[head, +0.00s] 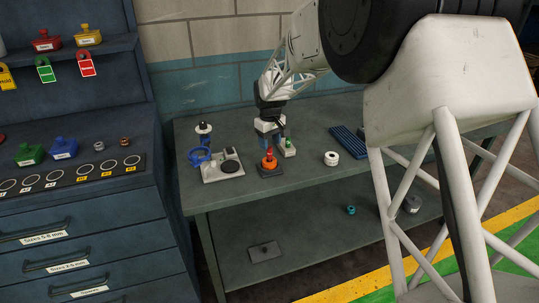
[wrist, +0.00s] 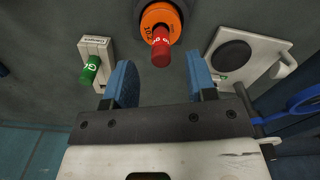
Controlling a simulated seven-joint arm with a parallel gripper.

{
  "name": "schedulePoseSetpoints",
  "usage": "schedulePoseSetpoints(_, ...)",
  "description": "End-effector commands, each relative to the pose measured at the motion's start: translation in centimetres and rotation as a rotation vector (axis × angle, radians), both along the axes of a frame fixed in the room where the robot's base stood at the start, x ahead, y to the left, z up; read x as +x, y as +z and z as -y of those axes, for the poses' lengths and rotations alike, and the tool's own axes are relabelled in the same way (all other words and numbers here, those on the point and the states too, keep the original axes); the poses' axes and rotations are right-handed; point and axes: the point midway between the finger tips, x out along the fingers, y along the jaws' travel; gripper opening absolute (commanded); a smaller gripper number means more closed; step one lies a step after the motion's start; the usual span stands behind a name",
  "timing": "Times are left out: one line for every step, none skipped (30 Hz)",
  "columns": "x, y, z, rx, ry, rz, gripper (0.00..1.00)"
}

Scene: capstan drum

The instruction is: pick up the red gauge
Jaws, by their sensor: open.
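The red gauge (head: 268,147) is a small red cylinder marked "G". It stands up out of the orange ring (head: 269,162) on a dark block on the table. In the wrist view the red gauge (wrist: 160,50) and the orange ring (wrist: 161,17), marked 10.2, are near the top edge. How deep the gauge sits in the ring is hidden. My gripper (wrist: 162,76) has its blue fingers spread wide with nothing between them. The red gauge lies just beyond the gap, about centred across it. In the head view my gripper (head: 272,141) points down, close behind the gauge.
A green gauge (wrist: 91,70) stands in a pale holder (wrist: 97,46) beside the left finger. A white plate with a black disc (wrist: 233,53) lies right. A blue clamp (head: 200,155) and white ring (head: 331,158) are also on the table. The table's front strip is clear.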

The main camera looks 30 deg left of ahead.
Motion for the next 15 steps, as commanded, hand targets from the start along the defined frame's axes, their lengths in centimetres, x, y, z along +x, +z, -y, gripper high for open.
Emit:
schedulePoseSetpoints(0.0, 0.0, 0.0, 0.0, 0.0, 0.0, 0.51)
schedulePoseSetpoints(0.0, 0.0, 0.0, 0.0, 0.0, 0.0, 0.51)
schedulePoseSetpoints(0.0, -0.1, 0.0, 0.0, 0.0, 0.0, 0.51)
schedulePoseSetpoints(0.0, -0.1, 0.0, -0.001, 0.0, 0.0, 0.51)
schedulePoseSetpoints(0.0, -0.3, 0.0, -0.001, 0.0, 0.0, 0.51)
schedulePoseSetpoints(0.0, -0.5, 0.0, 0.0, 0.0, -0.001, 0.51)
schedulePoseSetpoints(0.0, -0.7, 0.0, 0.0, 0.0, -0.001, 0.51)
schedulePoseSetpoints(0.0, -0.9, 0.0, -0.001, 0.0, -0.002, 0.51)
schedulePoseSetpoints(0.0, -1.3, -0.1, -0.001, 0.0, -0.002, 0.51)
schedulePoseSetpoints(0.0, -1.6, -0.1, -0.002, 0.0, -0.002, 0.51)
schedulePoseSetpoints(0.0, -2.0, -0.1, -0.002, 0.0, -0.002, 0.51)
schedulePoseSetpoints(0.0, -2.5, -0.2, -0.002, 0.0, -0.002, 0.51)
schedulePoseSetpoints(0.0, -2.8, -0.2, -0.002, 0.0, -0.002, 0.51)
schedulePoseSetpoints(0.0, -3.2, -0.2, -0.001, 0.0, -0.002, 0.51)
schedulePoseSetpoints(0.0, -3.6, -0.2, -0.002, 0.0, -0.002, 0.51)
